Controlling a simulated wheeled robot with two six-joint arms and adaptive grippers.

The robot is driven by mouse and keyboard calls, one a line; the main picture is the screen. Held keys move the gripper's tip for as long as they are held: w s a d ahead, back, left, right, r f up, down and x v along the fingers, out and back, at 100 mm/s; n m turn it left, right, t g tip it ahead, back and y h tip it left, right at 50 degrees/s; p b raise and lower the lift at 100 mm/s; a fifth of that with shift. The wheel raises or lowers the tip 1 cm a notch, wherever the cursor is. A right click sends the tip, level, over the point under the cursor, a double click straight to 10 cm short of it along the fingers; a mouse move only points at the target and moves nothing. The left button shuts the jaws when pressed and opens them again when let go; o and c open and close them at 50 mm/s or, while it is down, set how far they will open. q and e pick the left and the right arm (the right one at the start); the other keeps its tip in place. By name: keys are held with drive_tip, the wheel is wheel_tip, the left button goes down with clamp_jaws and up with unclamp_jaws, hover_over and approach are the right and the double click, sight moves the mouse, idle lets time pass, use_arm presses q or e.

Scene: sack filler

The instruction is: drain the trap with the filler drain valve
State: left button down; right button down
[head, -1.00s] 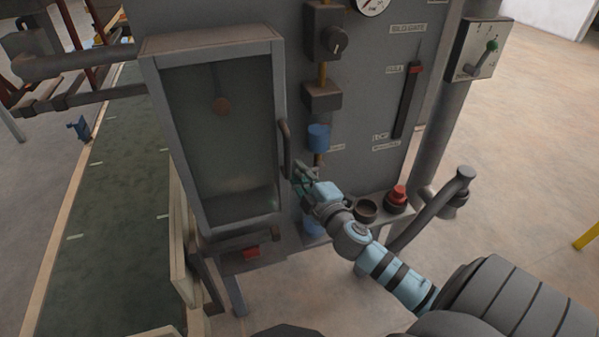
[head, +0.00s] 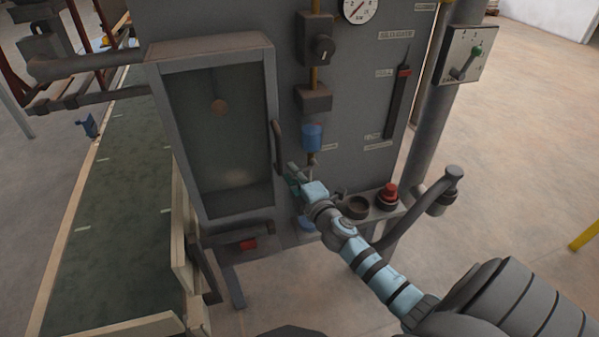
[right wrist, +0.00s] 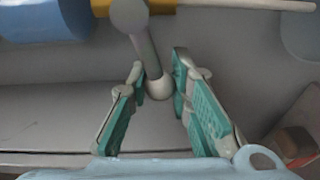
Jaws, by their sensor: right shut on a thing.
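The trap is a blue cylinder (head: 312,138) on the front of the grey cabinet, under a dark block on a yellow pipe. The right wrist view shows a blue cylinder (right wrist: 40,18) at its top left, with a yellow pipe piece beside it. The drain valve's grey lever (right wrist: 144,48) hangs from a round hub there and ends in a pale ball. My right gripper (head: 294,178) is just below and left of the trap. In the wrist view its green-padded fingers (right wrist: 158,84) are closed on the lever's ball end. My left gripper is not in view.
A framed window door with a handle (head: 278,146) stands close left of my right gripper. A shelf with a dark cup (head: 357,207) and a red button (head: 388,193) lies to its right. A gauge (head: 360,8) and a switch box (head: 465,55) are higher up.

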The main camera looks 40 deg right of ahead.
drive_tip(key=shift+d+f+n+p, duration=0.15)
drive_tip(key=shift+f+n+p, duration=0.2)
drive_tip(key=shift+n, duration=0.55)
drive_tip(key=d+f+n, duration=0.1)
drive_tip(key=n, duration=0.1)
drive_tip(key=d+f+n+p, duration=0.1)
drive_tip(key=n, duration=0.1)
drive_tip(key=s+f+n+g+h, duration=0.1)
drive_tip(key=n, duration=0.2)
drive_tip(key=shift+d+p, duration=0.4)
drive_tip(key=shift+s+d+f+n+g+h+p, duration=0.2)
drive_tip(key=shift+d+n, duration=0.2)
drive_tip(key=shift+n, duration=0.35)
drive_tip(key=shift+s+d+f+n+g+h+p, duration=0.1)
drive_tip(key=shift+d+n+h, duration=0.1)
drive_tip(key=shift+d+n, duration=0.4)
drive_tip(key=shift+a+n, duration=0.15)
drive_tip(key=shift+n, duration=0.1)
drive_tip(key=c, duration=1.4)
unclamp_jaws()
drive_tip(key=shift+r, duration=0.1)
drive_tip(key=shift+s, duration=0.1)
